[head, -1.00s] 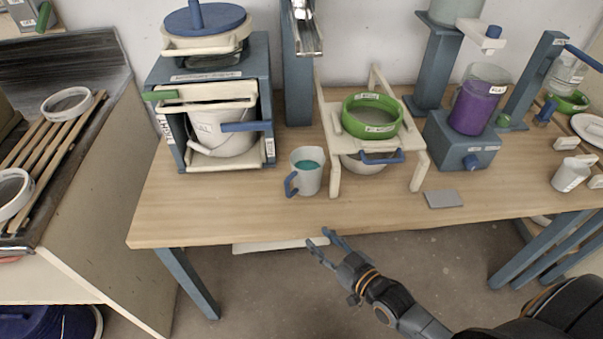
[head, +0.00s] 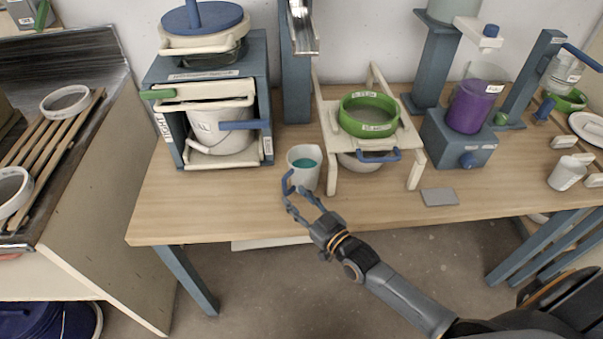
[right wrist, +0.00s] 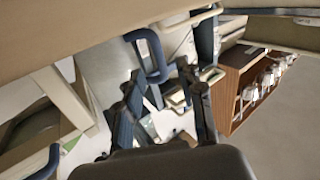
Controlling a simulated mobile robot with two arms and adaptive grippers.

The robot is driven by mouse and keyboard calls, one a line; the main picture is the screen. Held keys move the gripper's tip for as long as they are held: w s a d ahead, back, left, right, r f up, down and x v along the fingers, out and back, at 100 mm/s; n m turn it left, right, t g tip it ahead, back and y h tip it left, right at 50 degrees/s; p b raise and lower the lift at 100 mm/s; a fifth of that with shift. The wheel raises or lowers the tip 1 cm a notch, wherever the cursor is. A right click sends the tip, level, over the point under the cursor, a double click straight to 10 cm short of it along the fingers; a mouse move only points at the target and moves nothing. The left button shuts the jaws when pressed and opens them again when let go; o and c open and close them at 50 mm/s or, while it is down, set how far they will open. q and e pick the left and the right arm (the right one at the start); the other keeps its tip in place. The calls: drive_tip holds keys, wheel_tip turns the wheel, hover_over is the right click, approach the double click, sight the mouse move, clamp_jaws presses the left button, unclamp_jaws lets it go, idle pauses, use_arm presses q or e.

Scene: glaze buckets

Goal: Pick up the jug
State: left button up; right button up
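The jug (head: 304,162) is a white cup with teal liquid inside and a blue handle on its left side. It stands upright near the front edge of the wooden table. My right gripper (head: 303,196) is open just in front of the jug, with its fingers pointing at the handle. In the right wrist view, a blue handle (right wrist: 152,52) shows just beyond and between the open fingertips; I cannot tell whether they touch it. My left gripper is not in view.
A stand with a green sieve (head: 369,115) is close on the jug's right. A blue press frame holding a white bucket (head: 222,131) is at its left. A grey tile (head: 440,197) lies to the right. The table front left of the jug is clear.

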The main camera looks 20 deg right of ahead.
sight(286, 188)
drive_tip(key=x, duration=0.4)
drive_tip(key=shift+w+f, duration=0.1)
drive_tip(key=shift+w, duration=0.2)
drive_tip(key=shift+s, duration=0.1)
drive_tip(key=shift+c, duration=0.4)
clamp_jaws()
